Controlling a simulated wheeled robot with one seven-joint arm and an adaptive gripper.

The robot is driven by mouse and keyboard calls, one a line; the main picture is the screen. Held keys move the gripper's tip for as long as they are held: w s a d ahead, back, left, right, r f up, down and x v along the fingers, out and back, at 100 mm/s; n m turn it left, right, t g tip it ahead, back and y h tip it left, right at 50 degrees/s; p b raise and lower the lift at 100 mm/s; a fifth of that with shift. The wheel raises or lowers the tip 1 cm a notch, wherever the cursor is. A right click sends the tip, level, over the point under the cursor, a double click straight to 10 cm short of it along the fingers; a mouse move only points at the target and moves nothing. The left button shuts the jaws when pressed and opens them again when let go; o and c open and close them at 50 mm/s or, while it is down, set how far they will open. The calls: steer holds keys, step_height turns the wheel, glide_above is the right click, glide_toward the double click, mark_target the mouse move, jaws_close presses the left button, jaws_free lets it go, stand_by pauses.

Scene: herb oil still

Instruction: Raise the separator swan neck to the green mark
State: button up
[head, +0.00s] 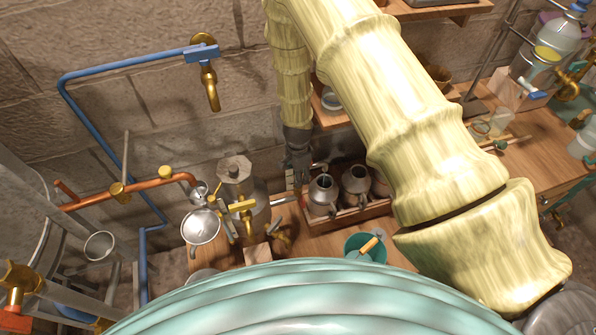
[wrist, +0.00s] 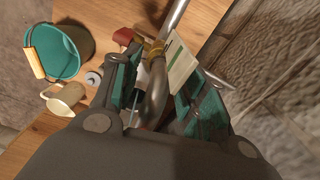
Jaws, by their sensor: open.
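The separator swan neck (wrist: 155,97) is a grey curved metal tube in the wrist view. It lies between the two teal-padded fingers of my gripper (wrist: 160,80), which are apart; I cannot tell whether either finger touches it. A pale card with a green mark (wrist: 182,66) stands beside the tube, near the right finger. In the head view my gripper (head: 297,170) hangs right of a steel vessel with a faceted lid (head: 236,170). The swan neck cannot be made out clearly there.
Metal jugs (head: 322,194) stand in a wooden crate right of my gripper. A copper pipe (head: 120,190) and a blue pipe (head: 130,68) run along the stone wall.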

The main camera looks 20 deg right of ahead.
jaws_close()
steer(key=shift+r, duration=0.1)
steer(key=shift+w+r+p, duration=0.25)
steer(key=shift+r+p, duration=0.35)
steer(key=shift+r, duration=0.5)
steer(key=shift+r+p, duration=0.9)
steer(key=shift+r, duration=0.55)
steer(key=shift+o, duration=0.6)
jaws_free()
steer(key=shift+f, duration=0.25)
steer(key=shift+s, duration=0.15)
